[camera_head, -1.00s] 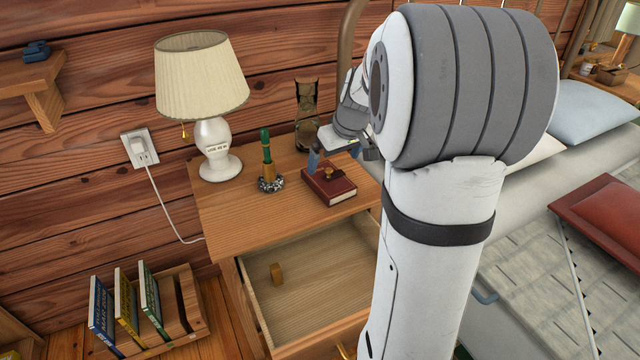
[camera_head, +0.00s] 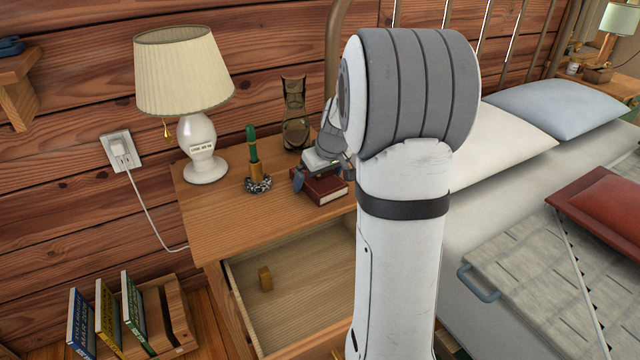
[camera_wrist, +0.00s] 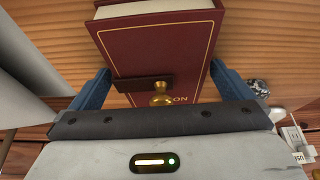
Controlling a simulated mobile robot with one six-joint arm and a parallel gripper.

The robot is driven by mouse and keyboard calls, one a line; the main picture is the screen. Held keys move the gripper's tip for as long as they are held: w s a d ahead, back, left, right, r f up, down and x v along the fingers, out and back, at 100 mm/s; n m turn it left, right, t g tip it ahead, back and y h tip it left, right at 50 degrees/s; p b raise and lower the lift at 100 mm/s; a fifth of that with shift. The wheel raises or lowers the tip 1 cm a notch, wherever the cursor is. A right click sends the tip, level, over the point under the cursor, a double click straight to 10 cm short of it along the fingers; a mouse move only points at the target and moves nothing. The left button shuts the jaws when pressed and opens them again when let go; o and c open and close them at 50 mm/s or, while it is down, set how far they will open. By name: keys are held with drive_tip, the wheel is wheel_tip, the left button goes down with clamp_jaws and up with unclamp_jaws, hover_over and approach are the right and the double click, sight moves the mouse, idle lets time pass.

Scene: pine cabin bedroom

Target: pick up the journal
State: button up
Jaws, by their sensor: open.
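The journal (camera_head: 326,188) is a dark red book with a strap and a brass clasp. It lies flat on the nightstand top (camera_head: 235,220), near its right side. My gripper (camera_head: 322,180) is right over the journal, with its fingers open. In the wrist view, the journal (camera_wrist: 160,50) lies between my two blue fingers (camera_wrist: 165,92), one on each side of it, with the clasp near the palm. Whether the fingers touch the book's sides I cannot tell. Part of the journal is hidden behind my gripper in the head view.
The bed is at the right.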

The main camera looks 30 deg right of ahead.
drive_tip(key=shift+c, duration=0.2)
drive_tip(key=shift+r, duration=0.1)
drive_tip(key=c, duration=1.1)
